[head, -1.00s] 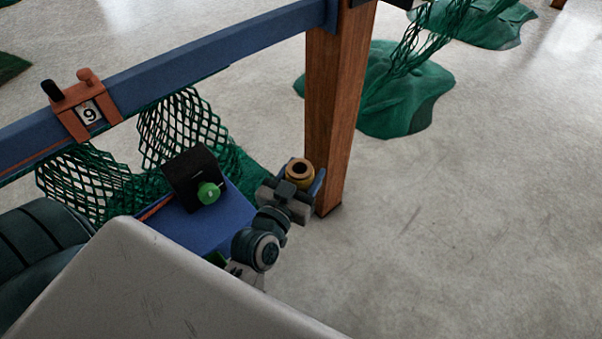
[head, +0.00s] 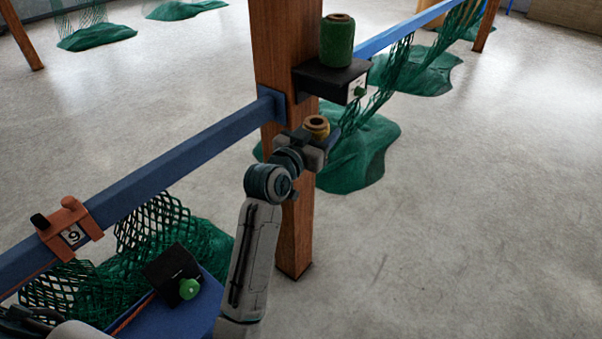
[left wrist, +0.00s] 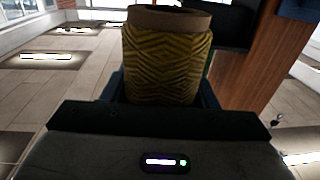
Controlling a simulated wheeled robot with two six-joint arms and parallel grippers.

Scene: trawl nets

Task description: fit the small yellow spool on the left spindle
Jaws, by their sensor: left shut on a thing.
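The small yellow spool (head: 317,125), with a brown rim and a hole in its top, is held upright in my left gripper (head: 318,143) in front of the wooden post. In the left wrist view the spool (left wrist: 167,60) shows a wound zigzag pattern and stands between the jaws. I cannot make out a bare spindle. My right gripper does not show.
The wooden post (head: 284,60) stands close behind my left gripper. A blue rail (head: 170,158) runs from it to the left, with an orange clamp marked 9 (head: 70,233). Below is a black block (head: 170,268) with a green knob. Green nets (head: 360,160) lie behind.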

